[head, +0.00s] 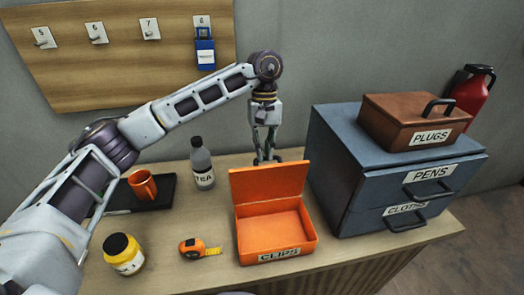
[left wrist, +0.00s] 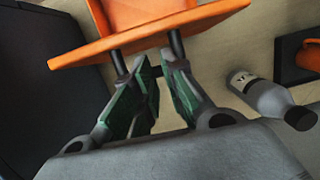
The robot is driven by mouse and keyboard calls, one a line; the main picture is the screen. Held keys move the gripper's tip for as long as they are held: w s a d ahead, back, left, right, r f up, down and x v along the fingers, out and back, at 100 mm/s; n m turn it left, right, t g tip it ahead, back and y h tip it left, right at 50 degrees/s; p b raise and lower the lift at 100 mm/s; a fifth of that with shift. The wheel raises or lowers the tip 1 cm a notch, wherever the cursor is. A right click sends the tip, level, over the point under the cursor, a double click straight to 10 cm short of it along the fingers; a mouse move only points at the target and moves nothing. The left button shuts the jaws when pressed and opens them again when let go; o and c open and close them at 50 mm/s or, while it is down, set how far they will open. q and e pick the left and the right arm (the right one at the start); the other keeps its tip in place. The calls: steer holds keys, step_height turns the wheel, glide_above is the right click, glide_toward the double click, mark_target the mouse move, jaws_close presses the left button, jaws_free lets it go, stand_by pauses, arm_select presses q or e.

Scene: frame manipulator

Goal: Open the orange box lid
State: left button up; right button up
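The orange box (head: 277,241), labelled CLIPS, stands on the table with its inside showing. Its lid (head: 268,184) is raised about upright at the back edge. The lid's dark handle (head: 291,155) is on the far side, partly hidden. My left gripper (head: 265,158) points down behind the lid, at the handle. In the left wrist view the lid (left wrist: 150,32) is ahead, and the green-padded fingers (left wrist: 156,68) lie between the handle's two posts with a narrow gap between them. They do not look clamped on the bar. My right gripper is out of view.
A blue drawer cabinet (head: 338,170) with a brown PLUGS box (head: 390,124) stands close right. A TEA bottle (head: 202,165), orange mug (head: 142,185) on a dark tray (head: 120,200), yellow jar (head: 124,254) and tape measure (head: 192,248) are to the left.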

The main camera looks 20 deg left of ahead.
arm_select(q)
steer(key=o, duration=0.5)
steer(key=shift+t, duration=0.5)
steer(key=r, duration=0.5)
steer(key=w+r, duration=0.1)
steer(key=r, duration=0.2)
steer(key=shift+a+r, duration=0.1)
steer(key=shift+a, duration=0.05)
steer(key=shift+c, duration=0.2)
steer(key=o, duration=0.3)
steer(key=shift+r, duration=0.35)
steer(key=o, duration=0.7)
steer(key=shift+s+d+r, duration=0.2)
steer(key=shift+r, duration=0.15)
steer(key=shift+s+d+r, duration=0.15)
steer(key=shift+r, duration=0.2)
steer(key=shift+w+a+r, duration=0.15)
steer(key=shift+a+r, duration=0.05)
steer(key=shift+r, duration=0.25)
steer(key=shift+w+a+r, duration=0.1)
steer(key=shift+a+r, duration=0.1)
steer(key=shift+r, duration=0.2)
steer(key=shift+w+a+f, duration=0.1)
